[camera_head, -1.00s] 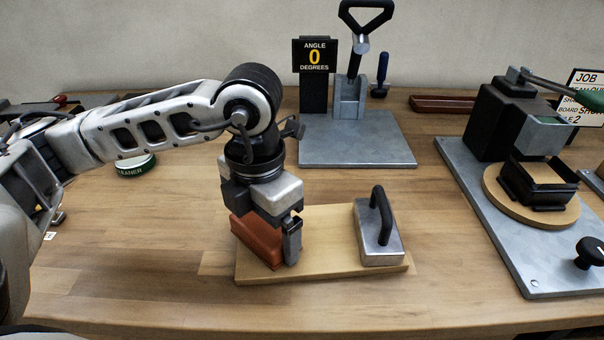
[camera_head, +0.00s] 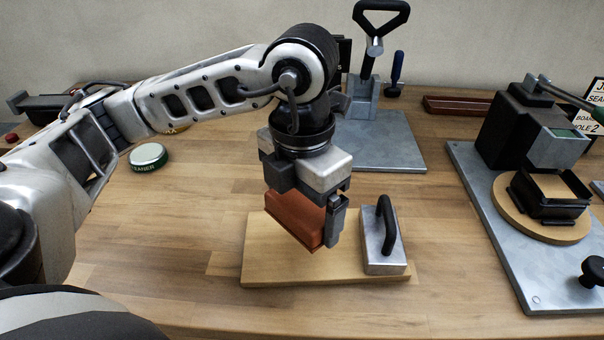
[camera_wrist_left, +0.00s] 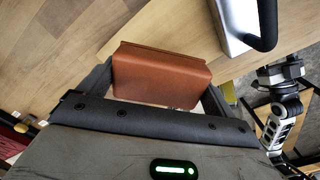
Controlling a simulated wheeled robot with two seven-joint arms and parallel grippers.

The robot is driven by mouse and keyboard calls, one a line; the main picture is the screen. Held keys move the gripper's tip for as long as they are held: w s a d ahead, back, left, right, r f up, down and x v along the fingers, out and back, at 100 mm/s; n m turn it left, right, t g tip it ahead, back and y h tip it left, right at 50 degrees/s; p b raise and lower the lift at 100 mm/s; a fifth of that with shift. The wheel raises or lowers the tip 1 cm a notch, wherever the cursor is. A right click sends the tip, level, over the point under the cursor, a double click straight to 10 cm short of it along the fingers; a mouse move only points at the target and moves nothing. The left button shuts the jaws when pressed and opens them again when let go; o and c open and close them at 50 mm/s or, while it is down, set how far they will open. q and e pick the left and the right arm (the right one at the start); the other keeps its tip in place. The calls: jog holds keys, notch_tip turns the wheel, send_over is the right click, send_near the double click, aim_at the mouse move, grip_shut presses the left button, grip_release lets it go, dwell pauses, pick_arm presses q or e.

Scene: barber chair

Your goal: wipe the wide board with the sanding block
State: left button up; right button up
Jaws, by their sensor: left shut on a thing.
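The wide board (camera_head: 262,262) is a pale wooden plank lying flat on the bench in the head view. My left gripper (camera_head: 304,214) is shut on the sanding block (camera_head: 293,221), a reddish-brown block. The block is tilted and appears raised a little above the middle of the board. In the left wrist view the block (camera_wrist_left: 160,76) sits between the gripper's two fingers, over pale wood. An arm that looks like my right one shows at the right edge of that view; its jaws cannot be made out.
A metal weight with a black handle (camera_head: 383,252) rests on the board's right end. A grey plate with a lever stand (camera_head: 385,150) is behind. A clamp fixture on a metal plate (camera_head: 490,215) stands right. A round tin (camera_head: 148,155) is left. The front bench is clear.

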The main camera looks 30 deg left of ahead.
pick_arm(q)
jog(key=shift+r+p, duration=0.8)
jog(key=shift+r, duration=0.7)
